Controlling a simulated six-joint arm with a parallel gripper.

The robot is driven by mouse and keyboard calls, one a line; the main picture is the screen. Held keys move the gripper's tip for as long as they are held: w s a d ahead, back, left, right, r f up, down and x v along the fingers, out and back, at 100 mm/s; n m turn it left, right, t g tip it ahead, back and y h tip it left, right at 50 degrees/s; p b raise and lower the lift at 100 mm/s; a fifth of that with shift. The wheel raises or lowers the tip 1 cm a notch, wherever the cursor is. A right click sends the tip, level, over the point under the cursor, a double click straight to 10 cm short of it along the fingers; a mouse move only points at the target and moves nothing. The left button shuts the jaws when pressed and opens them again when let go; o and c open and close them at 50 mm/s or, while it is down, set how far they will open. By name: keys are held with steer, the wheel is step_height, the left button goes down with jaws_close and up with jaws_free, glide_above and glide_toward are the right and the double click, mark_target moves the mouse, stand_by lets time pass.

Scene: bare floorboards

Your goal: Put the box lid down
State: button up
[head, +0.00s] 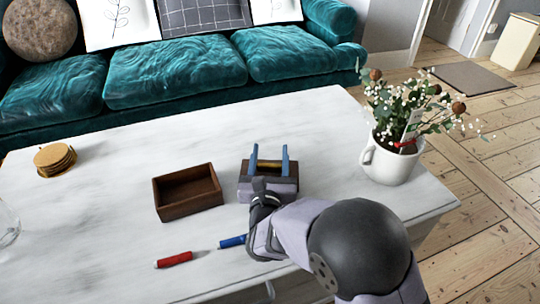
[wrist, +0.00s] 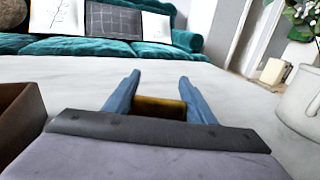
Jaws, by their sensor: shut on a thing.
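The box lid (head: 268,164) shows only as a small brown and gold piece between the two blue fingers of my gripper (head: 270,150). In the wrist view the lid (wrist: 160,107) sits deep between the fingers of my gripper (wrist: 160,78), which are shut on it. Most of the lid is hidden by the gripper body. The dark brown wooden box (head: 187,192) stands open and empty on the white table, left of my gripper. Its edge (wrist: 18,115) shows at the left of the wrist view. I cannot tell the lid's height above the table.
A red pen (head: 174,260) and a blue pen (head: 231,242) lie near the table's front. A white mug with flowers (head: 390,165) stands at the right. Coasters (head: 54,158) and part of a glass (head: 8,225) are at the left. The table (head: 240,125) is clear behind the gripper.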

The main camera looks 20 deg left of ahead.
steer(key=shift+f, duration=0.1)
steer(key=o, duration=1.3)
steer(key=shift+c, duration=0.2)
steer(key=shift+s, duration=0.1)
steer(key=p+v, duration=0.2)
steer(key=v, duration=0.9)
steer(key=shift+s+d+p, duration=0.2)
steer(key=shift+s+p, duration=0.15)
steer(key=shift+p, duration=0.05)
